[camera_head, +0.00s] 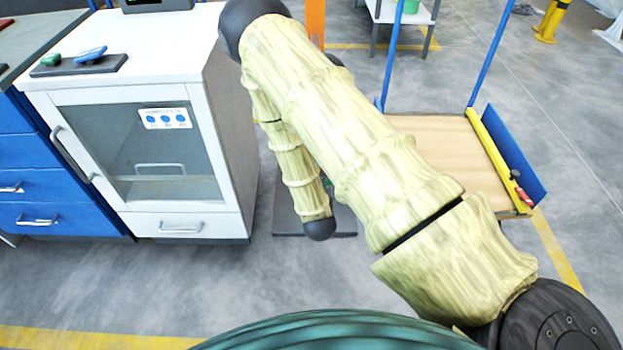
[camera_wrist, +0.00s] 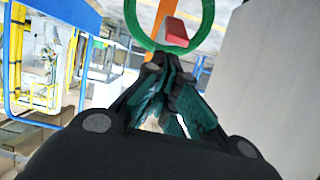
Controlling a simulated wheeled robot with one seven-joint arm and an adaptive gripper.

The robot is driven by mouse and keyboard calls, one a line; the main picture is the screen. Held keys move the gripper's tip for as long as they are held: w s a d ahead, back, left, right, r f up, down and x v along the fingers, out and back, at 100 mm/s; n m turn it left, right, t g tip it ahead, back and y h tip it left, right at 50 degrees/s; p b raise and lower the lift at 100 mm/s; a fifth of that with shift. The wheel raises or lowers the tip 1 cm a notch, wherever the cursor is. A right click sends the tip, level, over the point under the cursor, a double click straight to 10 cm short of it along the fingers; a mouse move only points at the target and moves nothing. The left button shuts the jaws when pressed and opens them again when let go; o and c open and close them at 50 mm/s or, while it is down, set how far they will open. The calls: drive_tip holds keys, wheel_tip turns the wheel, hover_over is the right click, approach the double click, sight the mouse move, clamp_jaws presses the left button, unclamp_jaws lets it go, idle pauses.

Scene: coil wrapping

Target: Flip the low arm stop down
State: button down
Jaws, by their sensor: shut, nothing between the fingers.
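In the wrist view my gripper (camera_wrist: 164,62) has its dark, teal-sided fingers drawn together at the tips, with nothing between them. Just beyond the tips is a red piece (camera_wrist: 174,32), seen through a green ring (camera_wrist: 131,20). The red piece may be the low arm stop, but I cannot tell this for certain or whether it is up or down. I cannot tell whether the fingertips touch the ring or the red piece. In the head view my arm covers the middle, and the gripper and red piece are hidden.
In the head view an orange post (camera_head: 316,22) stands behind my arm. A white cabinet (camera_head: 180,190) is at left, with a blue drawer unit (camera_head: 35,190) beside it. A cart with a wooden deck (camera_head: 440,140) and blue rails stands at right. Grey floor lies in front.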

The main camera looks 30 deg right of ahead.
drive_tip(key=shift+s+a+f+t, duration=0.1)
drive_tip(key=shift+s+f+t, duration=0.15)
drive_tip(key=shift+t, duration=0.05)
drive_tip(key=shift+w+r, duration=0.1)
drive_tip(key=shift+r, duration=0.1)
drive_tip(key=shift+p+v, duration=0.45)
drive_tip(key=shift+v, duration=0.3)
drive_tip(key=shift+a+f, duration=0.15)
